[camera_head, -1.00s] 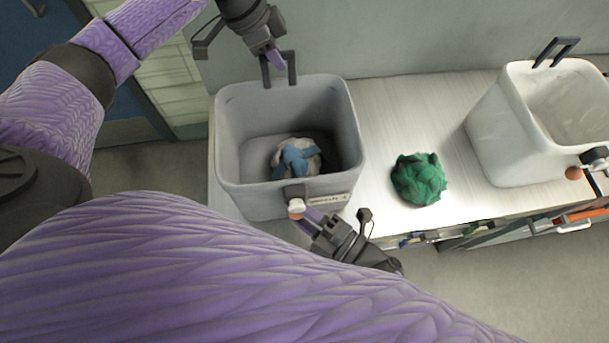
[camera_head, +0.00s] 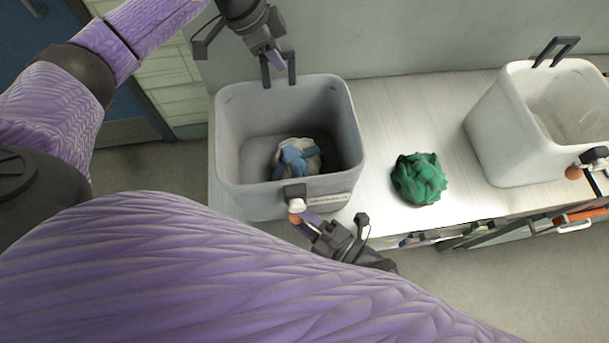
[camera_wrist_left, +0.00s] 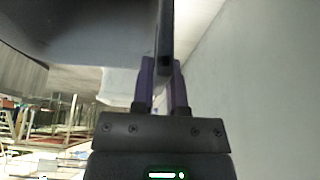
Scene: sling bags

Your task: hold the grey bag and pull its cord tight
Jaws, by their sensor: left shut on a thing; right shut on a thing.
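The grey bag (camera_head: 232,160) stands upright and open on the counter, with a blue and white cloth bundle (camera_head: 297,158) inside. My left gripper (camera_head: 277,60) is shut on the dark handle (camera_head: 291,70) at its back rim; the handle also shows between the fingers in the left wrist view (camera_wrist_left: 165,40). On the front rim sits a dark cord stopper (camera_head: 294,190) with a white piece (camera_head: 297,205) below it. My right gripper (camera_head: 304,220) is shut at the small orange cord end (camera_head: 294,218) just below that. The cord itself is too small to make out.
A green crumpled bundle (camera_head: 419,178) lies on the counter (camera_head: 395,125) right of the grey bag. A white bag (camera_head: 492,135) with a dark handle (camera_head: 556,50) and its own stopper (camera_head: 594,157) stands further right. The wall is close behind.

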